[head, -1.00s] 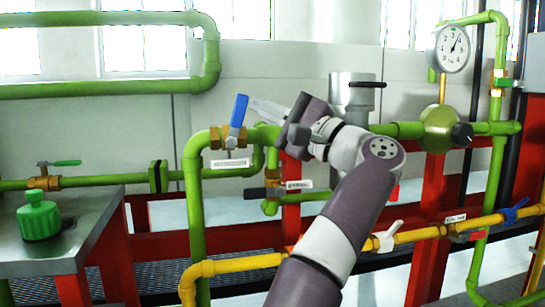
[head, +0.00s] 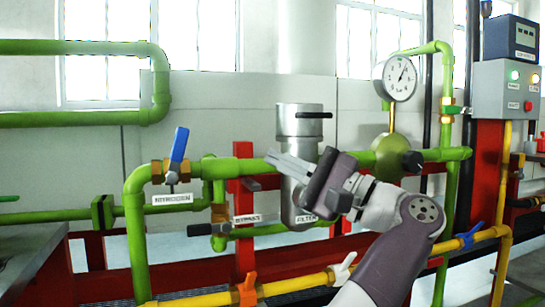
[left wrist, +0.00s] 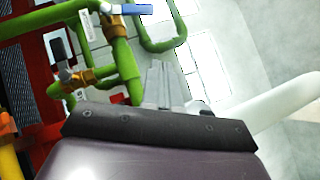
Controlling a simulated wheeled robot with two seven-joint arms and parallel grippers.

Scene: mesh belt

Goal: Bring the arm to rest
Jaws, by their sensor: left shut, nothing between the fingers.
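My left gripper (head: 270,162) shows in the head view, its arm coming up from the bottom right. Its thin grey fingers point left in front of the green pipe (head: 325,157), overlapping the grey filter canister (head: 298,122). The fingers are shut together with nothing between them. In the left wrist view the same fingers (left wrist: 158,70) lie close together at the middle, over a pale wall. No contact with a pipe is visible, though the depth gap is hard to judge. My right gripper is in neither view.
A blue-handled valve (head: 178,146) labelled NITROGEN stands left of the fingers. A black-handled bypass valve (head: 202,229) is lower. A yellow pipe (head: 300,286) with orange, white and blue handles runs below. A gauge (head: 399,78) and control box (head: 507,88) are at right.

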